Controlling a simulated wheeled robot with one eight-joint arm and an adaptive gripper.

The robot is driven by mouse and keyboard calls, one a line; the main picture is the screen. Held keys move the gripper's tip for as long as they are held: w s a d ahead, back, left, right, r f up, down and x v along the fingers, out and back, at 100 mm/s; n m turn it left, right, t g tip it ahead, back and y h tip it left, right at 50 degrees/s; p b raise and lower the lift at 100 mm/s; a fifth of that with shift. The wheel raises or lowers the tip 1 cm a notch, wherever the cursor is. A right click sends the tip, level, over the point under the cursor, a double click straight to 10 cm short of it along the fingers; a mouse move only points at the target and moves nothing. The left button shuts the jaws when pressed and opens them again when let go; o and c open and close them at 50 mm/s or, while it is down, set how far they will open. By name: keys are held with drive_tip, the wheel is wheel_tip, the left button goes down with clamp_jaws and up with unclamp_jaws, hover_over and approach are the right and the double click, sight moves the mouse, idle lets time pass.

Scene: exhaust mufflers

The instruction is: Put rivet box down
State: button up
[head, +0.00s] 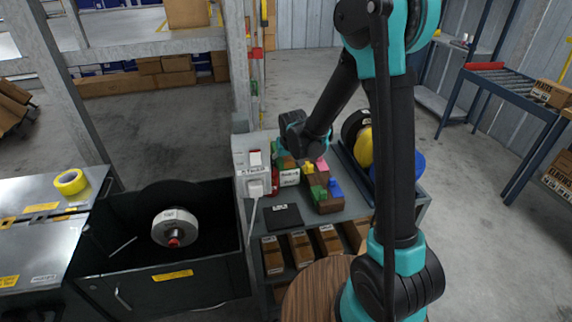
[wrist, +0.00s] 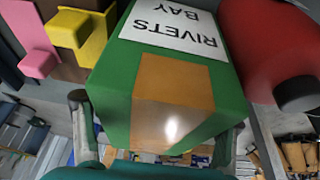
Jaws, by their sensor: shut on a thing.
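The rivet box (wrist: 120,95) is green with an orange-brown patch and a white label reading "RIVETS BAY", upside down in the wrist view. My gripper (wrist: 155,125) has a finger on each side of it and is shut on it. In the head view the rivet box (head: 285,162) is partly hidden under my gripper (head: 287,152), at the back of the small workbench (head: 335,218). Whether its underside touches the bench cannot be seen.
A red bottle (wrist: 270,45) stands close on one side of the box. Wooden blocks with coloured pieces (head: 321,185) stand on the other. A white switch box (head: 252,165) and a black mat (head: 283,217) are nearby. A black bin (head: 215,270) holds a white reel (head: 175,227).

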drive_tip(key=shift+f, duration=0.1)
drive_tip(key=o, duration=1.6)
drive_tip(key=shift+c, duration=0.2)
drive_tip(key=shift+o, duration=1.3)
